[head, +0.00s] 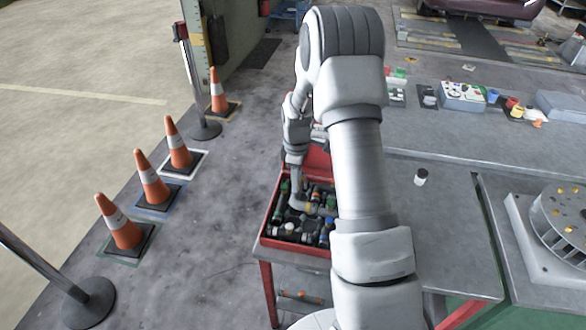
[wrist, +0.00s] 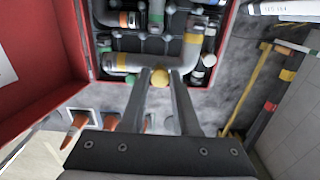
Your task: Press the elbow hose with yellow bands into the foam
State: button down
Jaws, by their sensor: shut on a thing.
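The grey elbow hose (wrist: 148,61) shows in the wrist view, with yellow bands near its left end and on its upward leg. It lies over the black foam (wrist: 150,45) in a red case; I cannot tell how deep it sits. My gripper (wrist: 160,75) is shut on the hose at its near side, with a rounded yellow piece between the fingers. In the head view my gripper (head: 296,186) points down into the case, and part of the grey hose (head: 325,210) shows beside it. My arm hides part of the case.
The red case (head: 266,222) holds several other fittings and stands on a red-legged stand. Orange cones (head: 152,178) stand on the floor at left.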

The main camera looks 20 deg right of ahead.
aim_at(297, 198)
jog(key=shift+w+f, duration=0.1)
jog(key=shift+f+b, duration=1.5)
jog(key=shift+f, duration=1.15)
jog(key=shift+f+b, duration=0.25)
jog(key=shift+b, duration=0.3)
jog(key=shift+f+b, duration=0.4)
jog(key=shift+f, duration=0.05)
jog(key=shift+f, duration=0.2)
jog(key=shift+f+b, duration=0.3)
jog(key=shift+b, duration=0.15)
jog(key=shift+f+b, duration=0.35)
jog(key=c, duration=0.6)
grip_release()
